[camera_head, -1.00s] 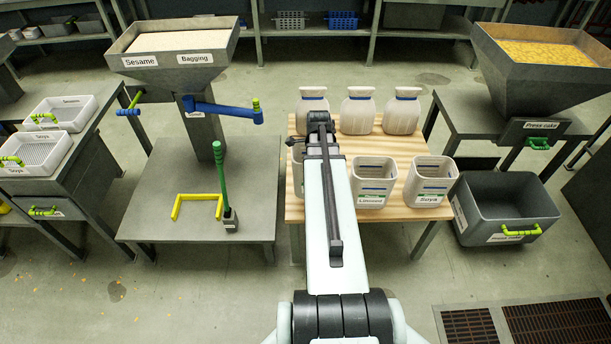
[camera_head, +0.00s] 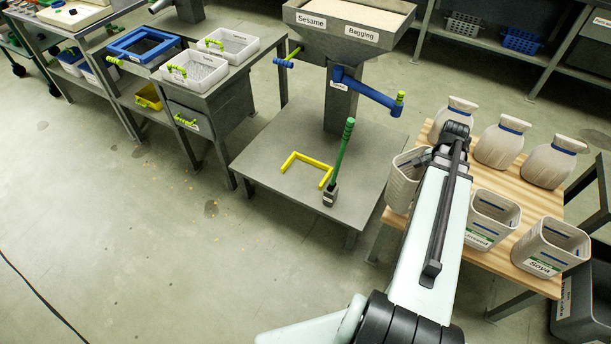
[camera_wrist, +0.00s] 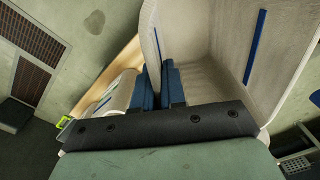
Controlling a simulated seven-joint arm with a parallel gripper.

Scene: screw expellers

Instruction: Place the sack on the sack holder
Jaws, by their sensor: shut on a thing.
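The held sack (camera_head: 402,183) is an open, box-shaped whitish sack with a blue stripe, at the table's left edge, partly hidden by my arm. My gripper (camera_head: 452,135) is shut on its wall. In the wrist view the blue finger pads (camera_wrist: 160,85) pinch this wall, and the open sack (camera_wrist: 215,45) fills the upper right. I cannot tell whether its base touches the table. A yellow U-shaped bracket (camera_head: 306,166), seemingly the sack holder, lies on the grey bagging platform (camera_head: 265,150), left of the gripper and empty.
The hopper (camera_head: 350,32) and a blue lever (camera_head: 368,92) overhang the platform. A green-handled lever (camera_head: 340,160) stands beside the bracket. Open Linseed (camera_head: 490,222) and Soya (camera_head: 550,248) sacks and three tied sacks (camera_head: 500,142) share the wooden table (camera_head: 515,195).

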